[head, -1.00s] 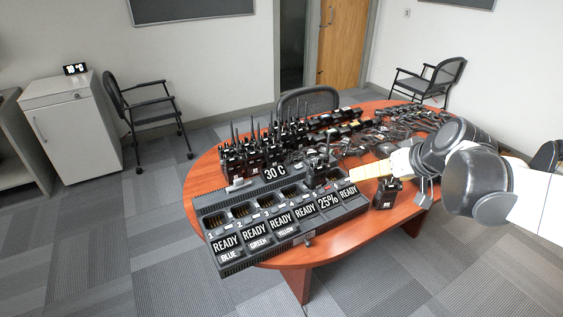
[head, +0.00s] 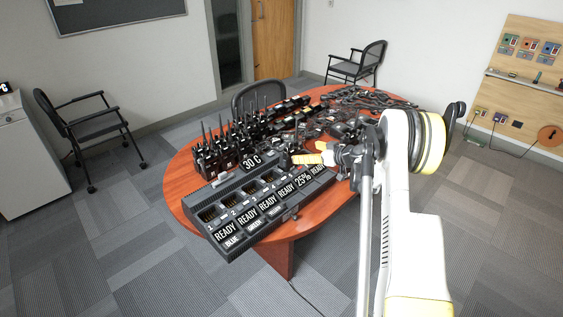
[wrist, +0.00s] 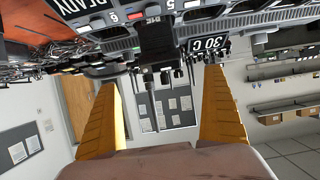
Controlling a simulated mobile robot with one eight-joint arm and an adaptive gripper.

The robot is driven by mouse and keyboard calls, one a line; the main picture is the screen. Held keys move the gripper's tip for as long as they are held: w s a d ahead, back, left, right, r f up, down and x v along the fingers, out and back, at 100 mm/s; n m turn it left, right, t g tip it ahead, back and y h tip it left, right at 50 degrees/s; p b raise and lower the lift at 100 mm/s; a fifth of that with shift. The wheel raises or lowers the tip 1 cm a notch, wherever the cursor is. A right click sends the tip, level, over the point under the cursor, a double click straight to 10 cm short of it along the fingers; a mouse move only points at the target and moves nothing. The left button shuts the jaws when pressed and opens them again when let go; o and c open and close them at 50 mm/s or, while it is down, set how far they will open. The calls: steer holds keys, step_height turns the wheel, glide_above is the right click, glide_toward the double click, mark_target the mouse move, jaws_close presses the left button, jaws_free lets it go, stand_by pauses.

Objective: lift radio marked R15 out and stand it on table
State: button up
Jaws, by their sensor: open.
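The charger (head: 222,226) is a long black multi-slot unit on the table, with READY labels and one 25% display along its front. A black radio (wrist: 155,38) sits in a charger slot near the 5 and 6 marks; it looks upside down in the wrist view, knobs pointing down. The oval table (head: 182,182) is reddish wood.
Several black radios with antennas (head: 212,158) stand in rows behind the charger. Cables and small gear (head: 350,103) cover the far table. A chair (head: 258,97) stands behind it. Bare table shows at the left edge. My arm hides much of the right side.

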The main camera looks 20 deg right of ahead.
mark_target(293, 150)
steer(key=x, duration=0.4)
steer(key=shift+w+f+b, duration=0.1)
steer(key=shift+f+b, duration=0.05)
steer(key=shift+b, duration=0.25)
steer(key=b+x, duration=0.2)
steer(key=x, duration=0.3)
steer(key=shift+w+a, duration=0.25)
steer(key=shift+a, duration=0.05)
steer(key=c, duration=1.5)
